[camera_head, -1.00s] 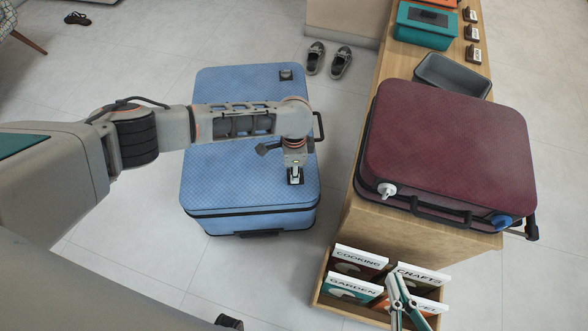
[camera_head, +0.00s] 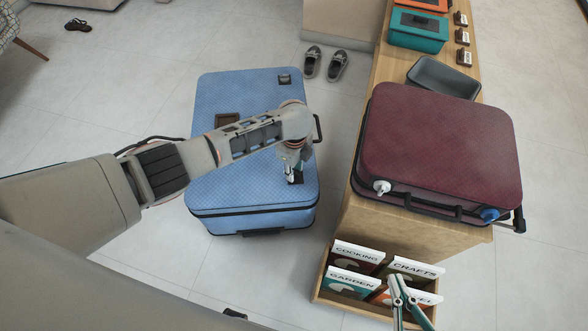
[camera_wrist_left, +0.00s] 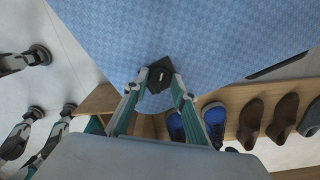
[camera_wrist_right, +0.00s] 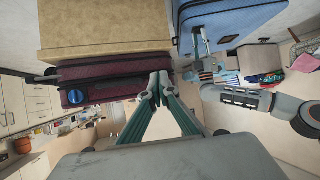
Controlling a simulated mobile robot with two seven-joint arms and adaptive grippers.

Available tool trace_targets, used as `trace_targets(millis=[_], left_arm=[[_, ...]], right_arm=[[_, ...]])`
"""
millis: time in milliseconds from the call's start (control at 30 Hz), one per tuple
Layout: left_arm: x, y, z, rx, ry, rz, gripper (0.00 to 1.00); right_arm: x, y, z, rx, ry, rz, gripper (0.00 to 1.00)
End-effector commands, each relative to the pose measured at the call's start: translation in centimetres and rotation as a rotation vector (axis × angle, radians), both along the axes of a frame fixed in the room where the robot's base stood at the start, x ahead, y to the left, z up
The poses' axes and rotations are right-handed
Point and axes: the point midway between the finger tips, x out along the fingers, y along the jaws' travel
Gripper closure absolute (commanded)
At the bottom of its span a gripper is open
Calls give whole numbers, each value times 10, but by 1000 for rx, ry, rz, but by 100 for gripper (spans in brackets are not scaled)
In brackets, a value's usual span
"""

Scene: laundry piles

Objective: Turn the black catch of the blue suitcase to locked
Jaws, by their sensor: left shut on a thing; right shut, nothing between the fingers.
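The blue suitcase (camera_head: 240,195) lies flat on the floor, left of the wooden bench. A black catch (camera_head: 297,179) is on its lid near the front right corner, partly covered by my left gripper (camera_head: 291,176). In the left wrist view the black catch (camera_wrist_left: 158,76), with a pale mark on it, sits between the fingertips of my left gripper (camera_wrist_left: 160,82), which is shut on it. A second dark catch (camera_head: 285,78) is at the lid's far right corner. My right gripper (camera_head: 399,292) is shut and empty in front of the file box; it also shows in the right wrist view (camera_wrist_right: 158,84).
A maroon suitcase (camera_head: 445,140) lies on the wooden bench (camera_head: 400,228) to the right. A file box (camera_head: 317,290) with labelled folders stands at the front. Grey shoes (camera_head: 325,64) are on the floor behind. Floor left of the blue suitcase is clear.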

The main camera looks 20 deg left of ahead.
Motion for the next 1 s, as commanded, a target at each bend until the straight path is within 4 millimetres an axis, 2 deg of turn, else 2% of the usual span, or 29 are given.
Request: trace_targets(millis=[600,1000], left_arm=[[0,0,-4,1,5,-572,96],[0,-1,-3,0,4,-817,96]], right_arm=[[8,6,6,25,-17,-12,100],[8,6,7,28,-19,-9,100]])
